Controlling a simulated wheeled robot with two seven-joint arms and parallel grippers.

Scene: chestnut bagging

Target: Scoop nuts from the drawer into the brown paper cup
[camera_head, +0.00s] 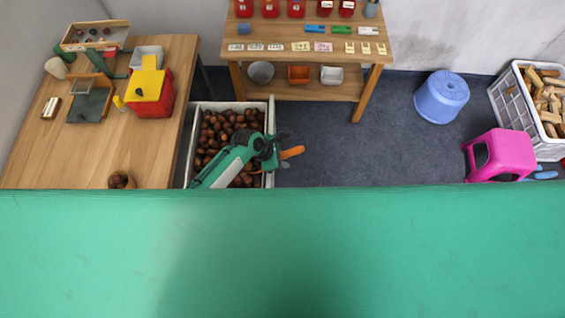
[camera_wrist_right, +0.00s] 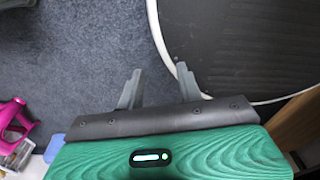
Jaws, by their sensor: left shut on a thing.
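The drawer (camera_head: 271,115) is a pale open bin full of brown chestnuts (camera_head: 218,122), standing on the floor beside the wooden table. A brown paper cup (camera_head: 121,181) with some nuts showing inside stands near the table's front edge. My left gripper (camera_head: 279,154) is over the drawer's right side, shut on an orange scoop (camera_head: 293,152), which sticks out past the drawer's right wall. The rest of the scoop is hidden by the gripper. My right gripper (camera_wrist_right: 159,88) shows in the right wrist view with its fingers apart and nothing between them.
The wooden table (camera_head: 50,150) also holds a red and yellow box (camera_head: 151,92), a green tool and a tray. A wooden shelf (camera_head: 300,75) stands behind the drawer. A pink stool (camera_head: 503,150) and a blue stool (camera_head: 441,98) are at right. Floor between is clear.

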